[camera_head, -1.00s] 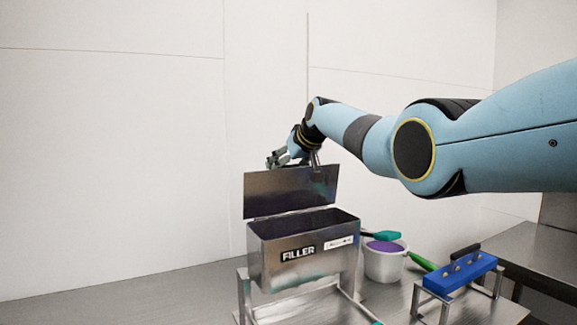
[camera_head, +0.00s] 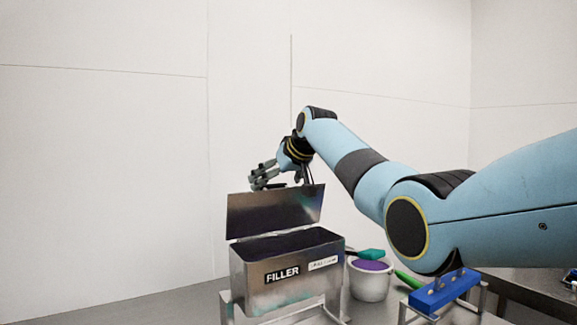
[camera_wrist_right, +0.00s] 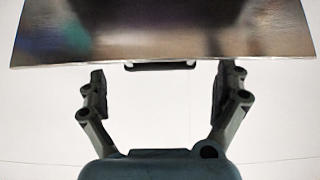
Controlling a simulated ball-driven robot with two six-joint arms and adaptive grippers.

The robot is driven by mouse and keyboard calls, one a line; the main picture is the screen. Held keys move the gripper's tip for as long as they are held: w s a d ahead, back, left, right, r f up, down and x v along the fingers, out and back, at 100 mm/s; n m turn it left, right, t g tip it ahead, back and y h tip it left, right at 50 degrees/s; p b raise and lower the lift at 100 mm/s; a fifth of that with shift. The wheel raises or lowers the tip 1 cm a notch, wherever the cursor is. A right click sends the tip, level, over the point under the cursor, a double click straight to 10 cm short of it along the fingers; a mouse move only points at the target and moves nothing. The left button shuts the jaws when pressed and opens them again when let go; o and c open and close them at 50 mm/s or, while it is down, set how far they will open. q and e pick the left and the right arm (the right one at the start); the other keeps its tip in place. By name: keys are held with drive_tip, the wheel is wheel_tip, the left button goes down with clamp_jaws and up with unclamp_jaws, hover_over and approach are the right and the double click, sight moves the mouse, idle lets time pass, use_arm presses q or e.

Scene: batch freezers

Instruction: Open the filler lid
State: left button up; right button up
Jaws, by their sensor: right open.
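The filler (camera_head: 288,275) is a metal box with a "FILLER" label, standing on a metal frame on the table. Its lid (camera_head: 275,211) stands raised at the back, so the dark inside shows. My right gripper (camera_head: 262,179) is above and behind the lid's top edge. In the right wrist view the lid (camera_wrist_right: 160,38) fills the top, with a dark handle (camera_wrist_right: 160,66) at its edge. My open right gripper (camera_wrist_right: 161,82) has a finger on each side of the handle, apart from it. My left gripper is not in view.
A white tub (camera_head: 369,282) with purple contents and a teal-headed tool stands right of the filler. A blue block (camera_head: 443,291) on a metal stand is farther right, below my right arm. A green handle (camera_head: 407,279) lies between them. The wall behind is bare.

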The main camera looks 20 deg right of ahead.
drive_tip(key=v, duration=0.7)
drive_tip(key=shift+s+r, duration=0.2)
drive_tip(key=shift+s, duration=0.2)
drive_tip(key=shift+d, duration=0.1)
